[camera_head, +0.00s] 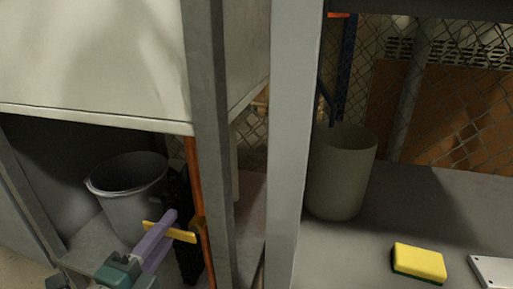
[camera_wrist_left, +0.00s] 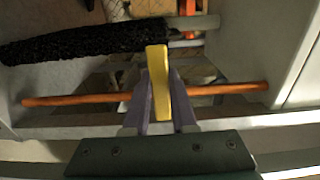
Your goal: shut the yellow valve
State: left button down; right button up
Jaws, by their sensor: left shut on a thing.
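The yellow valve's handle (camera_head: 181,234) is a flat bar beside the orange pipe (camera_head: 197,190), low in the left part of the head view. In the left wrist view the handle (camera_wrist_left: 157,70) lies crosswise to the pipe (camera_wrist_left: 225,88). My left gripper (camera_head: 168,218), with purple fingers, is shut on the handle. In the left wrist view its fingers (camera_wrist_left: 160,96) stand on either side of the bar. The valve body is mostly hidden. My right gripper is not in view.
A grey bucket (camera_head: 130,195) stands just left of the gripper. A black rough-surfaced pipe (camera_wrist_left: 90,40) runs close to the handle. Grey posts (camera_head: 208,120) stand to the right. A pale bin (camera_head: 342,175) and a yellow sponge (camera_head: 419,260) are on the right-hand surface.

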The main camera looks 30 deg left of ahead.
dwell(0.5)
pick_arm(q)
jog(key=c, duration=1)
grip_release()
jog(key=shift+s, duration=0.1)
jog(key=p+v, duration=0.2)
jog(key=v, duration=0.8)
